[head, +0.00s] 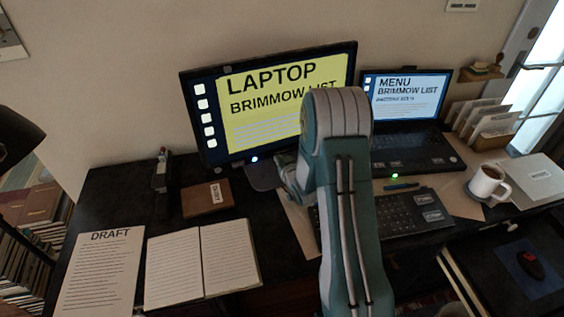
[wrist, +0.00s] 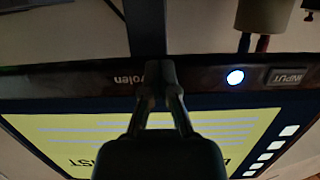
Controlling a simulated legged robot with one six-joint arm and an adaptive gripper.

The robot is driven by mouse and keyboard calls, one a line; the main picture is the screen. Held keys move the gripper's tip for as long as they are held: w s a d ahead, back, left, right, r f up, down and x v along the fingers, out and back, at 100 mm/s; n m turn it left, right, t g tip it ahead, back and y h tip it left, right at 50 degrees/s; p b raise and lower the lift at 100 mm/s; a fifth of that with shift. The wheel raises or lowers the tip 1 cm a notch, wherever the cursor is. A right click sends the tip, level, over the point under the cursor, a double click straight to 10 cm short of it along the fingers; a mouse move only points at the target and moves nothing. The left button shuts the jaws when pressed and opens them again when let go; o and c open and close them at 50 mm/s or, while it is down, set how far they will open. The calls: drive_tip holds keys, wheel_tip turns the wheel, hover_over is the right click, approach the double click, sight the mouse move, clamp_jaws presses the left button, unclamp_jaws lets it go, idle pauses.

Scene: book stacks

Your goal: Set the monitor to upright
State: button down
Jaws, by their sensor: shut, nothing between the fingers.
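The monitor (head: 222,147) stands on the desk against the wall, its yellow screen reading "LAPTOP BRIMMOW LIST". Its outline looks slanted in the head view; I cannot tell how far the screen leans. In the wrist view the monitor (wrist: 70,84) appears upside down, with its lower bezel, a lit round button (wrist: 235,77) and an "INPUT" label. The stand neck (wrist: 145,27) shows beyond the bezel. My gripper (wrist: 160,72) is shut and empty, its fingertips over the lower bezel by the neck; contact is unclear. In the head view my arm hides the fingertips.
A laptop (head: 438,152) stands to the right of the monitor, with a keyboard (head: 400,213) in front. A mug (head: 486,182) is farther right. A brown box (head: 206,198), an open notebook (head: 201,262) and a "DRAFT" sheet (head: 100,272) lie on the left.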

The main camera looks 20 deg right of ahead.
drive_tip(key=shift+w+f, duration=0.2)
drive_tip(key=shift+w, duration=0.4)
drive_tip(key=v, duration=1.2)
drive_tip(key=s+a+r+g+h, duration=0.1)
drive_tip(key=s+a+r+g, duration=0.15)
drive_tip(key=r, duration=0.45)
drive_tip(key=s+a+r+g+h, duration=0.1)
drive_tip(key=s+a+r+g, duration=0.15)
drive_tip(key=r, duration=0.45)
drive_tip(key=s+a+r+g+y, duration=0.1)
drive_tip(key=s+a+r, duration=0.3)
drive_tip(key=s, duration=0.6)
drive_tip(key=s+a+r+g+y, duration=0.1)
drive_tip(key=s+a+r+g, duration=0.2)
drive_tip(key=s, duration=0.7)
drive_tip(key=shift+s+a+r, duration=0.15)
drive_tip(key=shift+a+r, duration=0.45)
